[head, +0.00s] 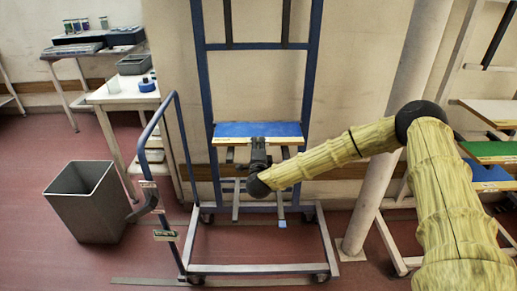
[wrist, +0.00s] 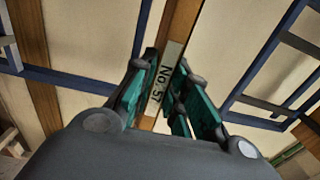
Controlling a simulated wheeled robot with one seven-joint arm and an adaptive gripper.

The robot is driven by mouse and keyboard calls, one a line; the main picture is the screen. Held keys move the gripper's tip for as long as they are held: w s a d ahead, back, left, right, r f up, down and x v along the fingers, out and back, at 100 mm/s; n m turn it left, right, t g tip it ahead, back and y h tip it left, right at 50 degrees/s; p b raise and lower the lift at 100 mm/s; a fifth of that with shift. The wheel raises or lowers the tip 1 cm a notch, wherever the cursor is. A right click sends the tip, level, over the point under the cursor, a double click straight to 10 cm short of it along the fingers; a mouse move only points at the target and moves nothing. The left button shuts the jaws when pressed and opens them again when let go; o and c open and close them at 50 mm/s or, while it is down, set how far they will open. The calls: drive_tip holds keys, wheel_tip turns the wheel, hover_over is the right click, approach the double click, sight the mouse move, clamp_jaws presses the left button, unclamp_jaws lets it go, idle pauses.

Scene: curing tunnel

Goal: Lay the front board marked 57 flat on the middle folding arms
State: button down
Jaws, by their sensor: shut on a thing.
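The board marked 57 (head: 232,130) has a blue top and a pale front edge. It lies about level across the blue rack trolley (head: 199,75), over a pair of grey folding arms (head: 286,153); I cannot tell whether it touches them. My gripper (head: 258,146) is at the middle of its front edge, shut on it. In the wrist view, my gripper's green-padded fingers (wrist: 170,100) stand on both sides of the board's edge, with its label (wrist: 163,78) reading No 57 between them. Lower arms (head: 281,205) stick out below; upper ones (head: 286,20) hang folded upright.
A grey bin (head: 82,205) and a white table (head: 122,95) stand at the left. A pale post (head: 395,130) stands right of the trolley. A rack at the far right holds a green board (head: 488,150) and a blue board (head: 485,172). Red floor is clear in front.

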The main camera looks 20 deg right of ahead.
drive_tip(key=shift+x, duration=1.4)
drive_tip(key=shift+f+b, duration=0.7)
drive_tip(key=shift+b, duration=0.1)
drive_tip(key=shift+f+b, duration=0.5)
drive_tip(key=shift+f, duration=0.05)
drive_tip(key=c, duration=1.3)
unclamp_jaws()
drive_tip(key=shift+s, duration=0.1)
drive_tip(key=v, duration=1.2)
drive_tip(key=shift+f, duration=0.1)
